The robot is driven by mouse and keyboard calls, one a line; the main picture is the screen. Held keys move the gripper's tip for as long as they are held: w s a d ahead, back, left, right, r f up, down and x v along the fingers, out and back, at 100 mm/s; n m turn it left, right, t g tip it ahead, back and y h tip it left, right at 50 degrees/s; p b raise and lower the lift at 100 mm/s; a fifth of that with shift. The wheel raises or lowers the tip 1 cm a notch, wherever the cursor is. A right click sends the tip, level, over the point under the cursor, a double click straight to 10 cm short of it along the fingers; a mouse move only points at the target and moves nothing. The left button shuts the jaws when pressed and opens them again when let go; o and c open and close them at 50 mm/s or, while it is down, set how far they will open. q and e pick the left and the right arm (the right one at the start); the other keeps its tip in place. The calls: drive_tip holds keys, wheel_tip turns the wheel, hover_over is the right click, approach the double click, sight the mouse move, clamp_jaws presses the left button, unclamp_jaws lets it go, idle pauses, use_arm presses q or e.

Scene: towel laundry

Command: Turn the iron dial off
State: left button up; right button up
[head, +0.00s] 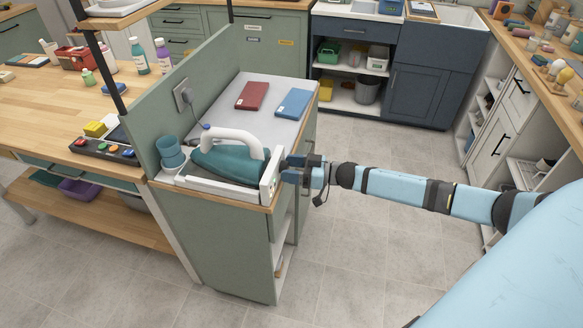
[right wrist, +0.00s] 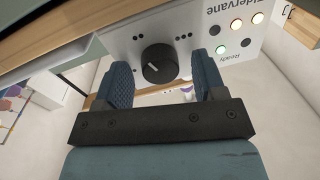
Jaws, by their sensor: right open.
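The teal iron (head: 230,160) with a white handle rests on its station on the green cabinet. The station's white control panel (head: 269,184) faces my right arm. In the right wrist view the black dial (right wrist: 160,64) sits on this panel (right wrist: 205,35), its white pointer mark slanting across its face. My right gripper (head: 288,170) is at the panel in the head view. In the right wrist view its open blue fingers (right wrist: 163,78) stand on either side of the dial, with gaps; contact cannot be told. My left gripper is out of view.
A red book (head: 252,96) and a blue book (head: 294,103) lie behind the iron. The floor right of the cabinet is clear.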

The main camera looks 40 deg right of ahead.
drive_tip(key=c, duration=0.9)
drive_tip(key=shift+n, duration=0.3)
